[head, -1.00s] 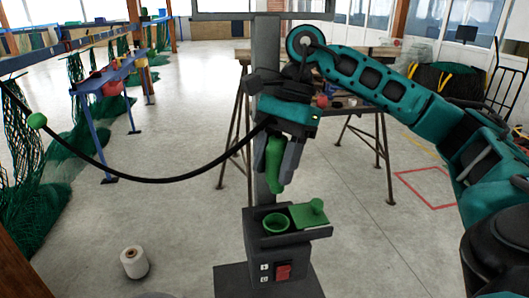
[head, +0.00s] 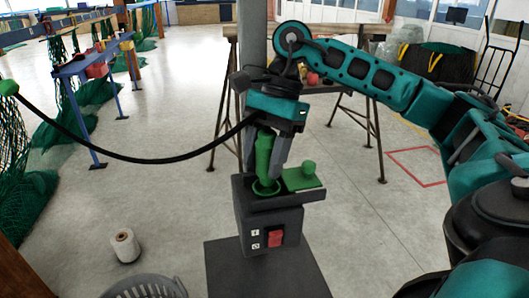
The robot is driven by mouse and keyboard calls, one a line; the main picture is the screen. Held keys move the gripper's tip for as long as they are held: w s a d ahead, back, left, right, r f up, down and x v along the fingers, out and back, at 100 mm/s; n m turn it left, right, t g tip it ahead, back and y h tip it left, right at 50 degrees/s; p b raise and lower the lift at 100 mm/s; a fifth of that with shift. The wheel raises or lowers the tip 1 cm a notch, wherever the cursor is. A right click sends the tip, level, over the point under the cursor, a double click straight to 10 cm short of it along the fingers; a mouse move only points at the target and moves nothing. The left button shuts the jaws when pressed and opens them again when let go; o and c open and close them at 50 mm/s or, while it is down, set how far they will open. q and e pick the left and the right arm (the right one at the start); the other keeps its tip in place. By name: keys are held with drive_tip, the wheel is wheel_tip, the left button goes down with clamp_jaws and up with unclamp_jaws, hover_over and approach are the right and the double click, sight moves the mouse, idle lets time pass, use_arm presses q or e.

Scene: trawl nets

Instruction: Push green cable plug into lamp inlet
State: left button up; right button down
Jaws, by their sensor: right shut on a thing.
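My right gripper (head: 269,165) points down and is shut on the green cable plug (head: 263,152). The plug stands roughly upright, and its lower end is at the green ring of the lamp inlet (head: 263,190). I cannot tell how deep its tip sits in the ring, because the plug and a finger cover part of the opening. The inlet is on top of a dark box (head: 268,228) with a red switch. A green flap with a knob (head: 309,168) lies open at the inlet's right. A black cable (head: 150,161) sags from the gripper to the left. My left gripper is not in view.
A dark post (head: 256,40) rises behind the box, which stands on a dark base plate (head: 225,275). A white spool (head: 124,245) and a grey basket (head: 146,287) are at the lower left. Trestles (head: 372,125) stand behind. Open floor lies left of the box.

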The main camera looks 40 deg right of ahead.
drive_tip(key=shift+f, duration=0.55)
drive_tip(key=shift+b, duration=0.3)
drive_tip(key=shift+f+b, duration=0.55)
drive_tip(key=shift+f, duration=0.1)
drive_tip(key=shift+c, duration=2.4)
unclamp_jaws()
drive_tip(key=shift+o, duration=0.2)
